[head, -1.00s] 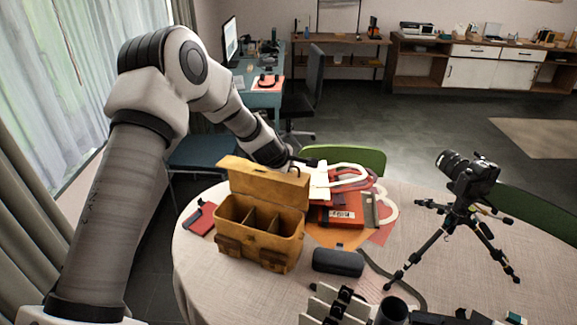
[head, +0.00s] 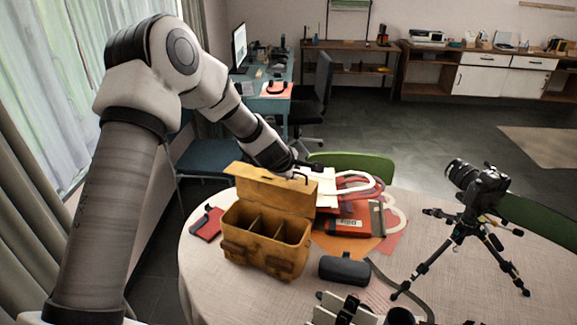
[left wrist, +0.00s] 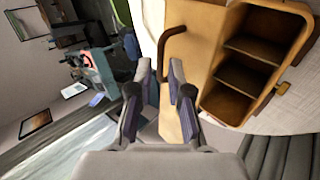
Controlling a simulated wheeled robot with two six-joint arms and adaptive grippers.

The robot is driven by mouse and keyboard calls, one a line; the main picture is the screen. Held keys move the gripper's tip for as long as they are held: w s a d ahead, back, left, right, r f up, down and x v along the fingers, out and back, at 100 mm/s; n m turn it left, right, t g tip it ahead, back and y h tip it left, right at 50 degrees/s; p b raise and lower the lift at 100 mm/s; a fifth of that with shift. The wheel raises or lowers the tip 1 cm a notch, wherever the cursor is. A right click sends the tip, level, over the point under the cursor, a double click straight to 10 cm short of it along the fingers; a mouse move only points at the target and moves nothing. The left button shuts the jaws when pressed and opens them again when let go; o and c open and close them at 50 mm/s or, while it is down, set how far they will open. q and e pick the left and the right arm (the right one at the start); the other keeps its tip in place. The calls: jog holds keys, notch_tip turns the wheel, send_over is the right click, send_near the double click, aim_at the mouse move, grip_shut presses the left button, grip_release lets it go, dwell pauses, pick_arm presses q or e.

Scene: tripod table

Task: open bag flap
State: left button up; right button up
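A mustard-yellow bag (head: 262,243) with open compartments stands upright on the round table in the head view. Its flap (head: 268,190) stands up along the bag's far side, leaving the compartments uncovered. My left gripper (head: 298,172) is at the top right part of the flap. In the left wrist view, tan flap material shows between the two fingers (left wrist: 163,80), which are a small gap apart; whether they press on it I cannot tell. A brown curved handle (left wrist: 172,42) and the compartments (left wrist: 250,60) lie beyond the fingers.
A camera on a tripod (head: 480,195) stands at the right of the table (head: 205,270). A dark case (head: 344,269) lies right of the bag, with red and white flat items (head: 350,225) behind it. A red item (head: 207,224) lies left. A green chair (head: 355,163) stands behind.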

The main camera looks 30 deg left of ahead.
pick_arm(q)
jog(key=v, duration=0.8)
jog(key=shift+s+r, duration=0.25)
jog(key=shift+s, duration=0.05)
jog(key=shift+d, duration=0.1)
jog(key=s+d+f+m+g+b, duration=0.25)
jog(key=s+f+m, duration=0.45)
jog(key=f, duration=0.7)
jog(key=s+d+f+m+g+b, duration=0.15)
jog(key=s+d+f+m, duration=0.25)
jog(key=s+f, duration=0.75)
jog(key=s+d+f+m+g, duration=0.1)
jog(key=s+f, duration=0.2)
jog(key=s+d+f+m+g, duration=0.1)
jog(key=s+d+f+m, duration=0.1)
jog(key=f, duration=0.2)
jog(key=s+d+f+m+g+b, duration=0.1)
jog(key=s+f+m, duration=0.1)
jog(key=s+f, duration=0.1)
jog(key=shift+s+d+f+h, duration=0.3)
jog(key=shift+s+f+h, duration=0.05)
jog(key=shift+f+h, duration=0.1)
jog(key=s+d+f+m+g, duration=0.1)
jog(key=s+d+f+m, duration=0.2)
jog(key=s, duration=0.5)
jog(key=shift+s+m+g+h+b, duration=0.3)
jog(key=shift+s+h, duration=0.05)
jog(key=shift+h, duration=0.1)
